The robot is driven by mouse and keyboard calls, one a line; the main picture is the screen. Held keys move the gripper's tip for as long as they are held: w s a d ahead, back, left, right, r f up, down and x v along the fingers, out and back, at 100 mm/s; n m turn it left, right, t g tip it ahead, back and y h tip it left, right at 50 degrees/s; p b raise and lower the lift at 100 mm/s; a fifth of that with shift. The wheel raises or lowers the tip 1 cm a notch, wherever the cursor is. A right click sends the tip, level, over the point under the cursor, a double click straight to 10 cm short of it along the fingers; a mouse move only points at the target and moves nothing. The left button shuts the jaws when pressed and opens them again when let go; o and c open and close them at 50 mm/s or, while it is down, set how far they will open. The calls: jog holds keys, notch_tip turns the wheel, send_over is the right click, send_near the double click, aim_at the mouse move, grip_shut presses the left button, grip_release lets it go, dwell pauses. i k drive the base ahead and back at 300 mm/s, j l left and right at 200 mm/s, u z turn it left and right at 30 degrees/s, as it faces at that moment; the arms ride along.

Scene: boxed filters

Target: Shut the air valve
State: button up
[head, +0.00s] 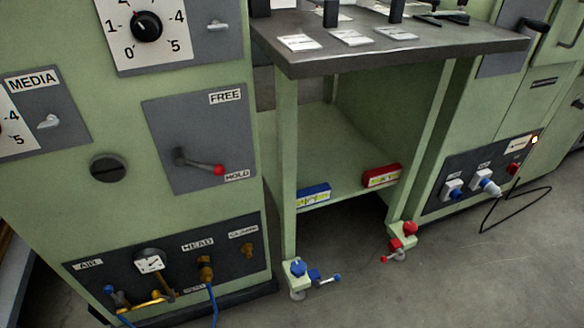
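The air panel (228,279) is a dark plate low on the green cabinet at the left, with a label reading AIR (88,264) at its left end. A round white gauge (150,262) sits on it. Below the gauge is a yellow, lever-like part (152,299), which I take for the air valve's handle; it lies roughly level, tilted slightly up to the right. A blue fitting (116,296) is at its left. It is too small to tell whether the valve is open or shut. My gripper is not in view.
A brass fitting (206,268) under HEAD holds a blue hose. Above is a red-tipped lever (203,165) between FREE and HOLD. A grey-topped bench (400,52) stands right, with blue (314,194) and red (382,175) boxes on its shelf. A black cable crosses the floor at far right.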

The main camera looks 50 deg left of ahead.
aim_at(119, 298)
jog(key=u, duration=2.65)
